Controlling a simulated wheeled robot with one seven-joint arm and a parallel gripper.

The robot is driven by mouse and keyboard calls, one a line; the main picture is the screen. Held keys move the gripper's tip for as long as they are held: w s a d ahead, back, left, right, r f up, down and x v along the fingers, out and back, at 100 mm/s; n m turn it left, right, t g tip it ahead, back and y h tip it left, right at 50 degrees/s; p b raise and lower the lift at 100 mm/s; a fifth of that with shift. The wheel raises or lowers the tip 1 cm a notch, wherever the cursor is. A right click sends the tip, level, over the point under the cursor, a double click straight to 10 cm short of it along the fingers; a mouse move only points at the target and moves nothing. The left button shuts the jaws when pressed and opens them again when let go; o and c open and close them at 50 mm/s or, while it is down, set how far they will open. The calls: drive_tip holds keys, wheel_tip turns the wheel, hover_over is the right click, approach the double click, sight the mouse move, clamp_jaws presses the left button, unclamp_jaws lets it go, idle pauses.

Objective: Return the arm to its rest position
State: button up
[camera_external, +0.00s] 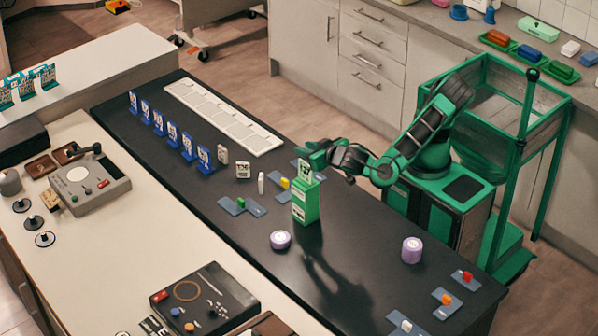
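My arm (405,150) reaches left from my green and black base over the dark bench (330,255). It is bent, with the elbow raised. My gripper (310,158) is at the far left end of the arm, just above a green box (306,203) with a white label. A small white card with dark print (304,172) stands upright at the top of the box, right at the gripper. The fingers are too small to tell whether they are open or shut on the card.
Blue stands with cards (173,134) line the bench's far left, beside a white slotted tray (222,117). A green-framed cart (528,110) stands behind my arm.

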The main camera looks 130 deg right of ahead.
drive_tip(key=s+d+f+n+g+y, duration=0.1)
drive_tip(key=s+d+f+n+y, duration=0.2)
drive_tip(key=s+d, duration=0.4)
drive_tip(key=s+d+f+n+y, duration=0.2)
drive_tip(key=s+d+f+y, duration=0.15)
drive_tip(key=s+d, duration=0.4)
drive_tip(key=s+a+f+n+t+y, duration=0.1)
drive_tip(key=s+a+n+y, duration=0.2)
drive_tip(key=s, duration=0.8)
drive_tip(key=s+a+f+n+t+y, duration=0.1)
drive_tip(key=s+a+n+y, duration=0.2)
drive_tip(key=s+a, duration=0.5)
drive_tip(key=s, duration=0.3)
drive_tip(key=shift+f+n+t+y, duration=0.3)
drive_tip(key=shift+n+t+y, duration=0.05)
drive_tip(key=shift+n+t, duration=0.05)
drive_tip(key=shift+s, duration=0.1)
